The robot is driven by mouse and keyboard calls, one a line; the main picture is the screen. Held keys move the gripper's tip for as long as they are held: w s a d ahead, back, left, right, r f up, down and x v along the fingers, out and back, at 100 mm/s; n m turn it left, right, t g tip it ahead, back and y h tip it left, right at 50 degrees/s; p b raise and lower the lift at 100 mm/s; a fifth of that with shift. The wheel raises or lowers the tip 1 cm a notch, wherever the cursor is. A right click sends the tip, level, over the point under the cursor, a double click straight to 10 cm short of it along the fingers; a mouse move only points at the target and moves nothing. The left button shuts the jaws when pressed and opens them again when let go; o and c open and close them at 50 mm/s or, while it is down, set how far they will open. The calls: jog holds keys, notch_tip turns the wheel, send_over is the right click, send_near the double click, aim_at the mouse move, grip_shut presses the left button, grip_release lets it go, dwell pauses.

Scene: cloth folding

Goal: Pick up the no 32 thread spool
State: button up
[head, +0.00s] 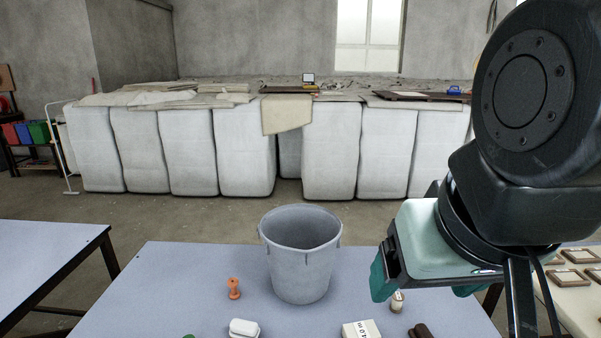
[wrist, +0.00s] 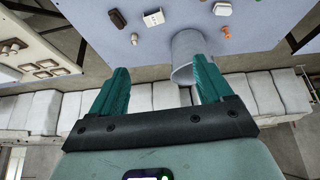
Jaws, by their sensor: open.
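Two spool-like things stand on the table. An orange spool (head: 234,288) is upright left of the bucket; it also shows in the wrist view (wrist: 226,31). A small pale spool (head: 397,301) with a brownish end is to the right of the bucket, partly hidden by my gripper in the head view; it shows in the wrist view (wrist: 134,38) too. I cannot read a number on either, so which is no 32 is unclear. My gripper (wrist: 160,64) is open and empty, its teal fingers apart, above the table's right side, touching nothing.
A grey bucket (head: 302,270) stands mid-table. Near the front are a white labelled block (head: 361,329), a white piece (head: 243,328) and a dark brown object (head: 420,331). A side table with framed pieces (head: 570,280) is at right.

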jog(key=shift+c, duration=0.7)
